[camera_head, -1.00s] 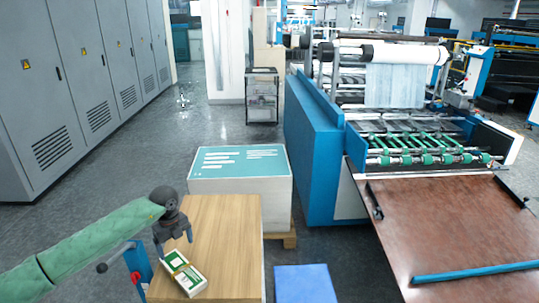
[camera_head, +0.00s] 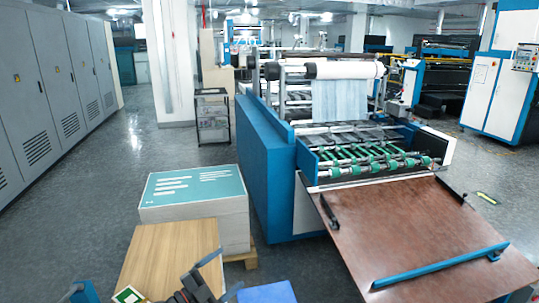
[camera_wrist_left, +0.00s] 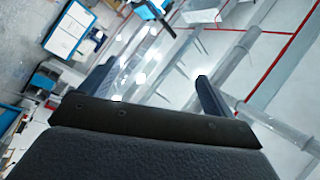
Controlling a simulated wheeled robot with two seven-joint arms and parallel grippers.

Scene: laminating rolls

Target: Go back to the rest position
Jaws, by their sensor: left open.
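My left gripper (camera_head: 226,270) is at the bottom edge of the head view, in front of the wooden-topped table (camera_head: 168,250). Its two dark fingers stand apart and nothing is between them. In the left wrist view the fingers (camera_wrist_left: 158,86) are also spread and empty, with the ceiling and pipes behind them. The green and white box (camera_head: 128,296) lies on the table at the bottom left, partly cut off by the frame, apart from the gripper. My right gripper is not in view.
A stack of sheets with a teal top (camera_head: 195,186) stands behind the table. The blue laminating machine (camera_head: 262,150) with its brown feed board (camera_head: 410,235) stands to the right. A blue panel (camera_head: 267,293) is low in front. Grey cabinets (camera_head: 40,90) line the left; floor between is open.

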